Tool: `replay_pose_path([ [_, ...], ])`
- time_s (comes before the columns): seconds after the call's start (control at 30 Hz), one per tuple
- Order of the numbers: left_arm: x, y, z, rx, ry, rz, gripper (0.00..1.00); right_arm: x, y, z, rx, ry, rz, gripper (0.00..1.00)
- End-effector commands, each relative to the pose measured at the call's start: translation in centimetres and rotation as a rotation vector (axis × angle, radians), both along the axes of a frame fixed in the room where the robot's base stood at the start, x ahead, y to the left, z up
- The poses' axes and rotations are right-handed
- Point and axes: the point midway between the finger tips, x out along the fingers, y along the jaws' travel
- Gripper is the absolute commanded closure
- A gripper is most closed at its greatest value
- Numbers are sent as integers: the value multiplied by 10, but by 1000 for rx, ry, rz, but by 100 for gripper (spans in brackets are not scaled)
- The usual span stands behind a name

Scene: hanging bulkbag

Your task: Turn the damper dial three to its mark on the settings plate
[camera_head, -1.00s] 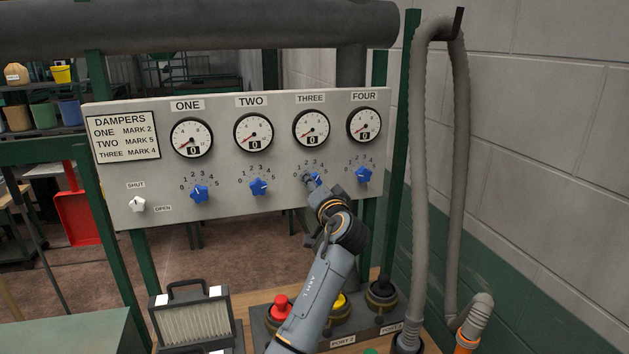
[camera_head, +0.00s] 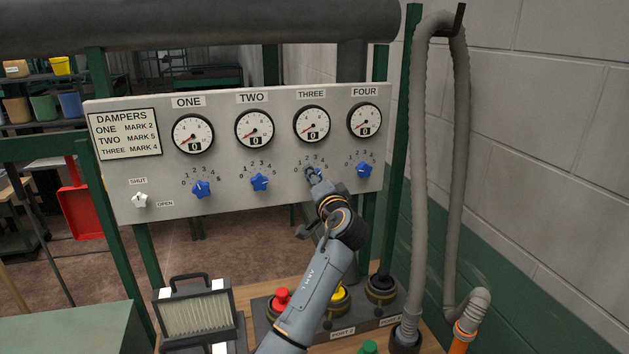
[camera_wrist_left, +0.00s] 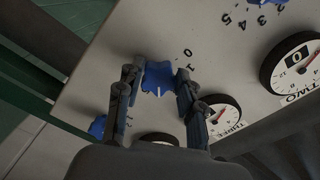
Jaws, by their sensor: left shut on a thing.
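Dial three (camera_wrist_left: 158,79) is a blue knob on the grey panel (camera_head: 225,182), below the gauge marked THREE (camera_head: 311,124). My left gripper (camera_head: 314,174) is at it, and in the left wrist view my two fingers (camera_wrist_left: 157,90) are shut on its sides. A white pointer line on the knob faces down in that view, away from the 0 and 1. The higher numbers of its scale are hidden there by my gripper. Gauge THREE reads 0. The settings plate (camera_head: 124,152) lists THREE as MARK 4. My right gripper is not in view.
Blue dials one (camera_head: 201,189), two (camera_head: 260,182) and four (camera_head: 364,171) sit on the same panel. A white SHUT/OPEN knob (camera_head: 140,200) is at its left. A grey hose (camera_head: 420,180) hangs at the right. Below are capped ports and a filter box (camera_head: 196,315).

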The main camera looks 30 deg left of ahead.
Motion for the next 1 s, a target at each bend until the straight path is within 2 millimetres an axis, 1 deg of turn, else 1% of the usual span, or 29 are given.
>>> replay_pose_path([
  [0.03, 0, 0, 0, 0, 0, 1, 57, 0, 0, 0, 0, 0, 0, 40],
  [0.07, 0, 0, 0, 0, 0, 1, 51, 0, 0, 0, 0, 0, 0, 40],
  [0.1, 0, 0, 0, 0, 0, 1, 43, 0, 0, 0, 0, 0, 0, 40],
  [0.13, 0, 0, 0, 0, 0, 1, 40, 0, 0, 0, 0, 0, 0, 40],
  [0.43, -1, -1, 0, -1, -1, 0, 40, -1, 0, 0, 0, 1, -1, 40],
  [0.53, -5, -7, -1, -1, 0, -1, 40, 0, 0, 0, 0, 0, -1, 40],
  [0.63, -14, -19, -1, -2, -3, -3, 40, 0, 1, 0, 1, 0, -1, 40],
  [0.9, -52, -63, -1, -3, -2, -3, 40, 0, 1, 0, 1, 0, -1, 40],
  [1.0, -64, -75, -1, -2, 0, -1, 40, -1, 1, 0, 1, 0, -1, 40],
])
